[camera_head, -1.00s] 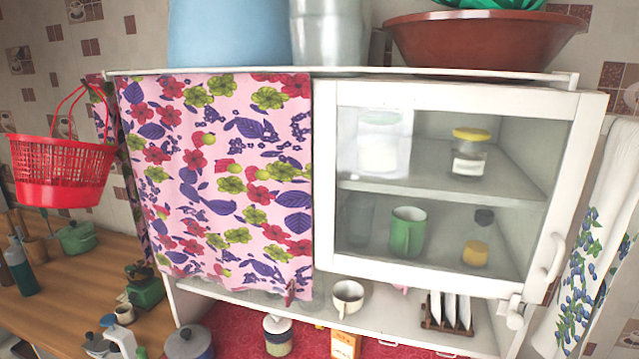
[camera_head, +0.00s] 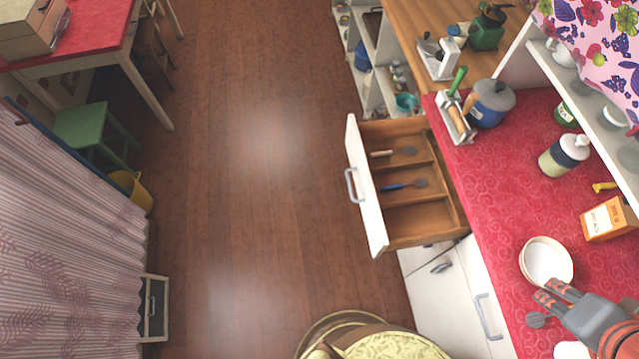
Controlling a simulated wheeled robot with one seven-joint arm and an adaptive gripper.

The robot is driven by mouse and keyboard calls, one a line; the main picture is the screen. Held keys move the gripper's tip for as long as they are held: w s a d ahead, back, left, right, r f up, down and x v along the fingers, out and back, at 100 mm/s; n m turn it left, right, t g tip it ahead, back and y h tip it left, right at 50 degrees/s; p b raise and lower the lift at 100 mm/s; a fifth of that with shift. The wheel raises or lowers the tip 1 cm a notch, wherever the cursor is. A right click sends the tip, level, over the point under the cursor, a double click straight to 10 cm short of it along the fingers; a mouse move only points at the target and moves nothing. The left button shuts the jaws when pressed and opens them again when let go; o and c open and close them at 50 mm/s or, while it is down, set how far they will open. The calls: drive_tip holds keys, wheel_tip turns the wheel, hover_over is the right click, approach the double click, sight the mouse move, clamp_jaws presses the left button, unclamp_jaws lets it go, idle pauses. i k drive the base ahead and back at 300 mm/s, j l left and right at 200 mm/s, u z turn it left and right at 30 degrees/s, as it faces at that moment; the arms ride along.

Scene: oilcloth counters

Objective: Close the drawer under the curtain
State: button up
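The drawer (camera_head: 366,185) with a white front and a metal handle is pulled out from below the red counter. Its wooden inside shows compartments with utensils. The floral curtain (camera_head: 600,48) hangs at the upper right, above the counter's far side. My gripper (camera_head: 553,292) is over the counter at the lower right, beside a white bowl and well away from the drawer. I cannot tell whether its fingers are apart.
The red counter (camera_head: 505,225) holds a white bowl (camera_head: 546,262), an orange box (camera_head: 607,219), a bottle (camera_head: 563,156) and a blue pot (camera_head: 491,103). The wooden floor (camera_head: 260,190) left of the drawer is clear. A yellow round seat (camera_head: 390,345) is at the bottom.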

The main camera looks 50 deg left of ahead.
sight(410, 217)
drive_tip(key=j+u, duration=0.1)
drive_tip(key=u, duration=0.35)
drive_tip(key=k+j+u, duration=0.1)
drive_tip(key=u, duration=0.35)
drive_tip(key=j+u, duration=0.2)
drive_tip(key=u, duration=0.25)
drive_tip(key=j+u, duration=0.2)
drive_tip(key=u, duration=0.25)
